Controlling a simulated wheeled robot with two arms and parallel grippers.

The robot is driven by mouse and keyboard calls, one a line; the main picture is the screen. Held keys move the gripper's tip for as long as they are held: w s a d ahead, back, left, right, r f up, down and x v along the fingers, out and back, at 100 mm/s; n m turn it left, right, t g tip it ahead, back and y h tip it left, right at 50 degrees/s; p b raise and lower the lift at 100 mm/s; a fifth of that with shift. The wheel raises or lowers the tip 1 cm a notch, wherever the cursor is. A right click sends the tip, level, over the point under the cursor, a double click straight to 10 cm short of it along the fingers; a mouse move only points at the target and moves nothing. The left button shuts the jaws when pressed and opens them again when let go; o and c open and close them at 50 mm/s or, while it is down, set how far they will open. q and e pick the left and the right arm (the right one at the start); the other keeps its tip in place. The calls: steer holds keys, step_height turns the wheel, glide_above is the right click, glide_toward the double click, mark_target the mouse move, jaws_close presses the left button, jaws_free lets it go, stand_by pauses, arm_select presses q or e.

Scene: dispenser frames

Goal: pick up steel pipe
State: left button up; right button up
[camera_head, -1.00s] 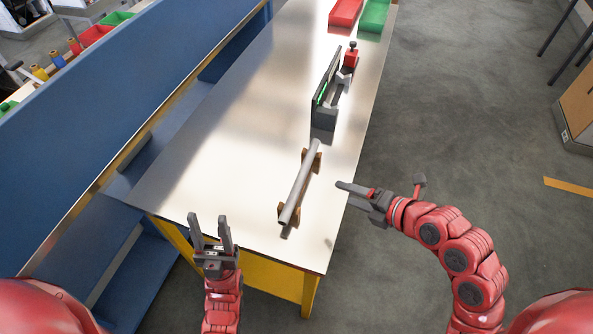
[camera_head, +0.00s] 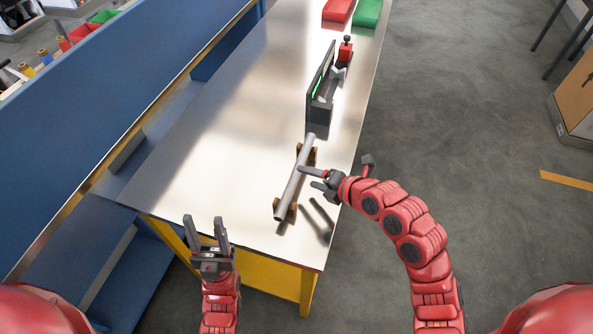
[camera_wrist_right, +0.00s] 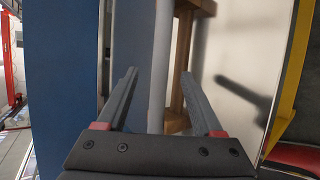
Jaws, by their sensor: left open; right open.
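The steel pipe (camera_head: 291,188) is a long grey tube resting lengthwise across two small wooden supports (camera_head: 288,212) on the table. My right gripper (camera_head: 306,177) is open beside the middle of the pipe, coming from its right side. In the right wrist view the pipe (camera_wrist_right: 160,55) shows between the two spread fingers (camera_wrist_right: 158,76), with a wooden support (camera_wrist_right: 186,60) just right of it. I cannot tell whether the fingers touch the pipe. My left gripper (camera_head: 205,220) is open and empty near the table's front left corner.
The pale table (camera_head: 215,150) has clear room left of the pipe. A dark upright device (camera_head: 320,90) with a green strip stands beyond the pipe, with a red part (camera_head: 345,50) beside it. Red (camera_head: 338,10) and green (camera_head: 367,12) bins sit at the far end.

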mark_target(297, 173)
steer(key=p+x, duration=0.1)
steer(key=x, duration=0.2)
steer(key=shift+w+p, duration=0.25)
steer(key=shift+p, duration=0.1)
steer(key=shift+w+a+f, duration=0.35)
steer(key=shift+f, duration=0.1)
jaws_close()
